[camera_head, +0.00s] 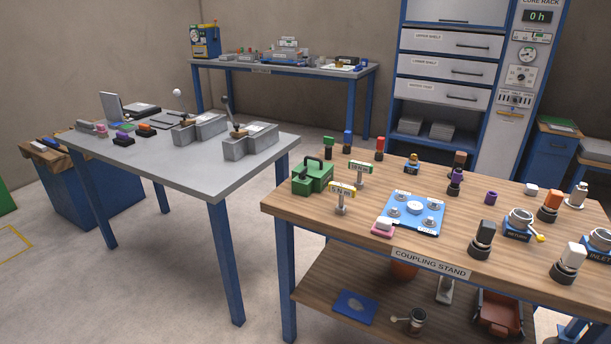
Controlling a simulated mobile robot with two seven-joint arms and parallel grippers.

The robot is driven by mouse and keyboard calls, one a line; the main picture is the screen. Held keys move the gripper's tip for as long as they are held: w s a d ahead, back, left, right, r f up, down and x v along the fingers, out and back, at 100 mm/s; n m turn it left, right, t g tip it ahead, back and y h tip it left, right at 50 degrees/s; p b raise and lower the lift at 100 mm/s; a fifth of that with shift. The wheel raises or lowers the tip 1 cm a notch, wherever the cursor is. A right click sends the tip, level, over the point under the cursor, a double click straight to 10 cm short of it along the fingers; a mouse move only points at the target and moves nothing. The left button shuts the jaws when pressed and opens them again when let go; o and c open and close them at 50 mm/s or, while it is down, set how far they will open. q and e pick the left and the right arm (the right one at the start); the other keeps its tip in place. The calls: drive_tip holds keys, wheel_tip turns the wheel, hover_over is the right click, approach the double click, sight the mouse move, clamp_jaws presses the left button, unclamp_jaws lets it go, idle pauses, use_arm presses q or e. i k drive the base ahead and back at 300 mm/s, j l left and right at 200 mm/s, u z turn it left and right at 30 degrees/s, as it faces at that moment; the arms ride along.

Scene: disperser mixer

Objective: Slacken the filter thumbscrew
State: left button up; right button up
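I cannot tell for certain which part is the filter thumbscrew; no label reading "filter" is legible. On the wooden bench, a blue housing with a metal round top (520,219) has a small yellow knob (540,238) at its right side. A blue plate (412,225) nearer the middle carries several round metal knobs around a larger centre disc (415,207). Another blue unit with a metal ring, labelled INLET (599,243), is partly cut off at the right edge. Neither of my grippers shows in this view.
The wooden bench (300,217), labelled COUPLING STAND, also holds a green box (312,177), two small signs and several dark-based coloured fittings. A lower shelf (330,283) holds a few items. A grey table (180,168) stands left, with clear floor between. A rack (450,70) stands behind.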

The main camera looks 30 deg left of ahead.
sight(302, 177)
drive_tip(key=i+l, duration=0.15)
drive_tip(key=i, duration=0.3)
drive_tip(key=i+l+u, duration=0.15)
drive_tip(key=i+u, duration=0.25)
drive_tip(key=i+l+u, duration=0.2)
drive_tip(key=u, duration=0.15)
